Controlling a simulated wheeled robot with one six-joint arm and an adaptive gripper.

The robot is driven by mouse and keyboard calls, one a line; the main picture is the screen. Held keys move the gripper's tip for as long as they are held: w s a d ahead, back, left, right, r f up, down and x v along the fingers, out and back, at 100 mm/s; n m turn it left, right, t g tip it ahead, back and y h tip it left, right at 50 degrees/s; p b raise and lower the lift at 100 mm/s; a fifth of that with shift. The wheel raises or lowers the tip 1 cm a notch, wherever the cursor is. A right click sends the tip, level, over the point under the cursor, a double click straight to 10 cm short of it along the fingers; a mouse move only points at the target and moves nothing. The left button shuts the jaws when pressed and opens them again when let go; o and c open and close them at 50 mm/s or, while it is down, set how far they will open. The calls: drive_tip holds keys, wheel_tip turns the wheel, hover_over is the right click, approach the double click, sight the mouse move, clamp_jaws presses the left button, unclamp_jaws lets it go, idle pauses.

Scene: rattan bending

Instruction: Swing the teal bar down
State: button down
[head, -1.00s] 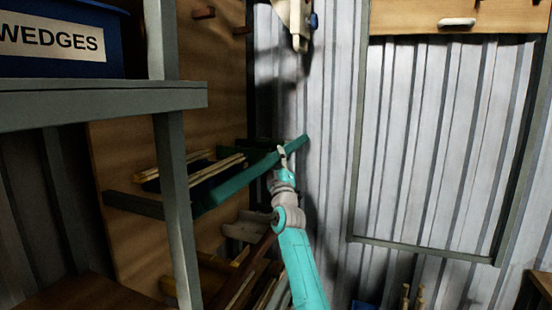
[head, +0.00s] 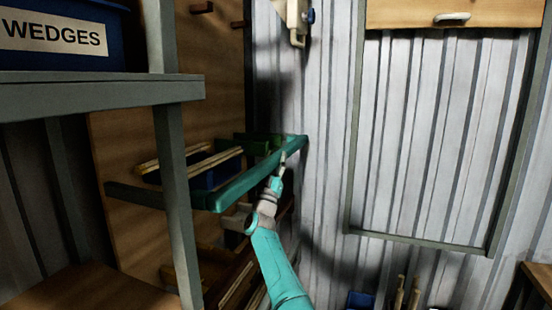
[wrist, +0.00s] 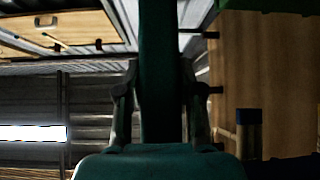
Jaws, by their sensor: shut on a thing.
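The teal bar (head: 250,178) runs slantwise across the front of a rack on the wooden panel, its right end higher in the head view. My gripper (head: 283,157) is at the bar near that right end. In the wrist view the bar (wrist: 160,75) stands as a dark upright strip between the two fingers of my gripper (wrist: 160,95). The fingers are shut on it from both sides. The exact contact at the fingertips is dark and hard to see.
Behind the bar are a dark blue bin (head: 215,172) and pale sticks (head: 205,160). A grey shelf post (head: 178,210) stands at the left, below a blue WEDGES bin (head: 62,35). Wooden lengths (head: 235,285) lie below. The corrugated wall (head: 330,180) is right of the bar.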

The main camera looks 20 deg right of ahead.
drive_tip(key=shift+f+m+g+h, duration=0.2)
drive_tip(key=shift+m+g+h, duration=0.25)
drive_tip(key=shift+m, duration=0.45)
drive_tip(key=c, duration=0.7)
unclamp_jaws()
drive_tip(key=v, duration=1.2)
drive_tip(key=shift+w+d+f, duration=0.1)
